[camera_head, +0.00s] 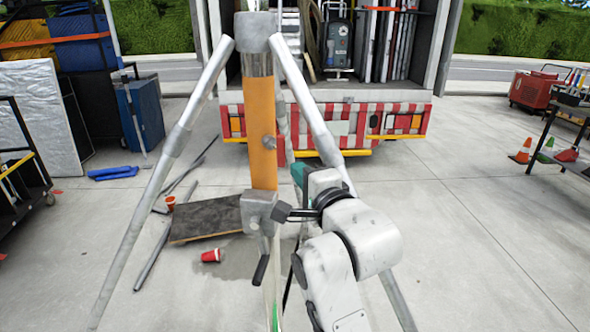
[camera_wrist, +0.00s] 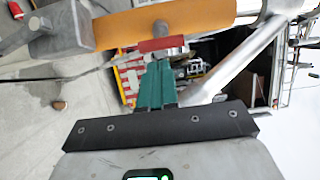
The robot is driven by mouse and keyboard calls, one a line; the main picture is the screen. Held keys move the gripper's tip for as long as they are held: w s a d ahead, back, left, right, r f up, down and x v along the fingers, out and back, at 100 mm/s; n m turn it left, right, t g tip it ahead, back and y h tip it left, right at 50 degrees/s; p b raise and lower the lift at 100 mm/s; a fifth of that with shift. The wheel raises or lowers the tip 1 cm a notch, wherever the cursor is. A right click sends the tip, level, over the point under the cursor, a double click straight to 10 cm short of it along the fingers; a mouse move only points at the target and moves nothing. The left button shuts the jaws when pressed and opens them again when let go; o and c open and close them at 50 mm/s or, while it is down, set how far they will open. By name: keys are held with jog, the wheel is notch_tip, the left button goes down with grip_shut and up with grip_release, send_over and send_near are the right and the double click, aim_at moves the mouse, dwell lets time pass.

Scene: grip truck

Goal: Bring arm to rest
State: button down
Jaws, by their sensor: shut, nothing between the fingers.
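My gripper (camera_head: 298,172) is raised in front of me, just right of the orange post of a metal stand (camera_head: 262,130). The arm behind it is bent, its white links in the lower middle of the head view. In the wrist view, the green fingers (camera_wrist: 157,84) are together and empty. Their tips point toward a red piece (camera_wrist: 160,45) near the orange post; I cannot tell whether they touch it.
The stand's grey legs (camera_head: 180,125) spread close around my arm. A truck (camera_head: 345,124) with a red and white rear stands beyond. A dark board (camera_head: 207,219) and a red cup (camera_head: 211,256) lie on the floor. Open concrete (camera_head: 470,220) is at right, before a cart (camera_head: 567,120).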

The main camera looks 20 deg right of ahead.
jog(key=s+b, duration=0.1)
jog(key=s, duration=0.7)
jog(key=s+d+f+n+g, duration=0.2)
jog(key=s+f+n+g, duration=0.15)
jog(key=f, duration=0.45)
jog(key=s+d+f+n+g+h, duration=0.15)
jog(key=s+f, duration=0.25)
jog(key=f, duration=0.4)
jog(key=s+d+f+n+g+y, duration=0.1)
jog(key=s+f+n+g, duration=0.3)
jog(key=f, duration=0.5)
jog(key=s+d+f+n+g, duration=0.1)
jog(key=s+f+n+g, duration=0.3)
jog(key=s+f, duration=0.3)
jog(key=s+d+f+n+g, duration=0.1)
jog(key=s+f+n+g, duration=0.3)
jog(key=s, duration=1)
notch_tip(320, 180, down, 3)
jog(key=shift+s+r, duration=0.1)
jog(key=shift+s, duration=0.2)
